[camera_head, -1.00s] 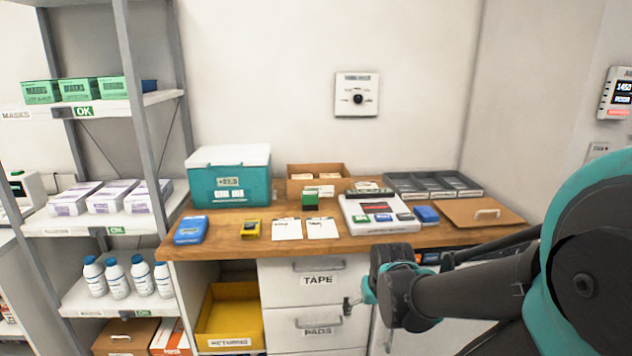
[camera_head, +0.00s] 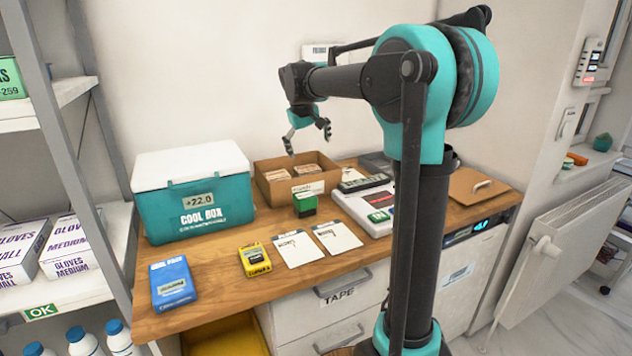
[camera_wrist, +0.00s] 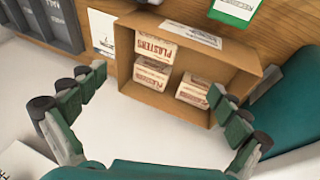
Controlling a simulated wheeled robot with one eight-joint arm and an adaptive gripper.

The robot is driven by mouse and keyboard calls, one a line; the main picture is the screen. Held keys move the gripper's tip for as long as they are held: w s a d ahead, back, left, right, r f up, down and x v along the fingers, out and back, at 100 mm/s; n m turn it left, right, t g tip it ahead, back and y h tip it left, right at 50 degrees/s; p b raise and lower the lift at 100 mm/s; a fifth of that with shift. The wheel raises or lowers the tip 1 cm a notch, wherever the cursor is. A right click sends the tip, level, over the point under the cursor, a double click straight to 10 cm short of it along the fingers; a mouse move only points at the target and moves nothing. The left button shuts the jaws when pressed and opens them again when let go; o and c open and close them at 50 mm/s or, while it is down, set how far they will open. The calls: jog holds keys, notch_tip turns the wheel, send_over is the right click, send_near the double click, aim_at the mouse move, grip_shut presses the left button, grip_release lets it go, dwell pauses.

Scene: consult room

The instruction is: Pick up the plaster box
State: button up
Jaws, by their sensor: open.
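Several small white-and-red plaster boxes (camera_wrist: 151,77) lie inside an open brown cardboard box (camera_wrist: 125,50), with "PLASTERS" lettering readable in the wrist view. In the head view the plaster boxes (camera_head: 280,174) show as pale shapes in the cardboard box (camera_head: 322,181) at the back of the counter. My gripper (camera_head: 308,140) is open and empty, above the cardboard box and apart from it. In the wrist view its fingers (camera_wrist: 162,106) spread to either side, with the plaster boxes showing between them.
A teal cool box (camera_head: 160,211) stands left of the cardboard box. The wall is close behind.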

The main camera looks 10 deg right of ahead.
jog(key=x, duration=1.1)
jog(key=shift+w+f, duration=0.25)
jog(key=shift+f, duration=0.05)
jog(key=shift+d+x, duration=0.2)
jog(key=shift+x, duration=2.55)
jog(key=shift+r, duration=0.1)
jog(key=c, duration=1)
